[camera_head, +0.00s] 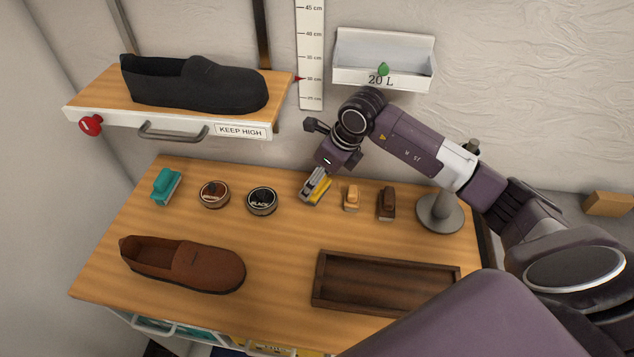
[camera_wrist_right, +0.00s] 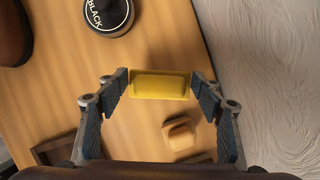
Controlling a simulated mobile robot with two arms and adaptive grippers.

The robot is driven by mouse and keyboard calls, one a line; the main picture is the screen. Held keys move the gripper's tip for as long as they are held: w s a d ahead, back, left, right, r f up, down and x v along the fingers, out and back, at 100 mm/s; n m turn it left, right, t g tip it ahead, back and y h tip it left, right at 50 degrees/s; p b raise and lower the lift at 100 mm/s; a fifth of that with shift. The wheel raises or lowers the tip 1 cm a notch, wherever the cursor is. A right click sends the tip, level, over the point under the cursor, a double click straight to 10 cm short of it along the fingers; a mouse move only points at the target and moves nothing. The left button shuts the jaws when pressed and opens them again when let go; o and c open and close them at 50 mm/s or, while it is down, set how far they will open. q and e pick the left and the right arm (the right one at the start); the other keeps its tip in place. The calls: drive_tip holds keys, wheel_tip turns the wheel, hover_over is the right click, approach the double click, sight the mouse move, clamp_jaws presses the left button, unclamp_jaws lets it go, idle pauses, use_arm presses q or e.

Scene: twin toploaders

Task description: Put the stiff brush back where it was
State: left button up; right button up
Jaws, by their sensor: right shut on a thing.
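My right gripper (camera_head: 316,183) is over the back of the workbench, pointing down. It is shut on a yellow brush (camera_head: 323,191), which sits at or just above the bench top; I cannot tell whether it touches. In the right wrist view the yellow brush (camera_wrist_right: 160,85) lies between the two fingertips (camera_wrist_right: 160,80), its bristles hidden. It is in the back row between the black polish tin (camera_head: 262,201) and a small tan brush (camera_head: 352,198). A dark brown brush (camera_head: 386,203) and a teal brush (camera_head: 166,186) stand in the same row. My left gripper is not in view.
A brown polish tin (camera_head: 214,194), a brown shoe (camera_head: 186,265) and an empty dark tray (camera_head: 375,282) are on the bench. A grey round stand (camera_head: 440,213) is at right. A shelf (camera_head: 180,116) with a black shoe and a white wall bin (camera_head: 384,77) hang above.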

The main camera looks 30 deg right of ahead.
drive_tip(key=shift+a+f+p, duration=0.1)
drive_tip(key=shift+f+p, duration=0.2)
drive_tip(key=shift+f, duration=0.5)
drive_tip(key=shift+w+f+p, duration=0.15)
drive_tip(key=shift+f+p, duration=0.3)
drive_tip(key=shift+f, duration=0.05)
drive_tip(key=shift+d+f, duration=0.15)
drive_tip(key=shift+d, duration=0.05)
drive_tip(key=shift+f, duration=0.1)
drive_tip(key=o, duration=1.1)
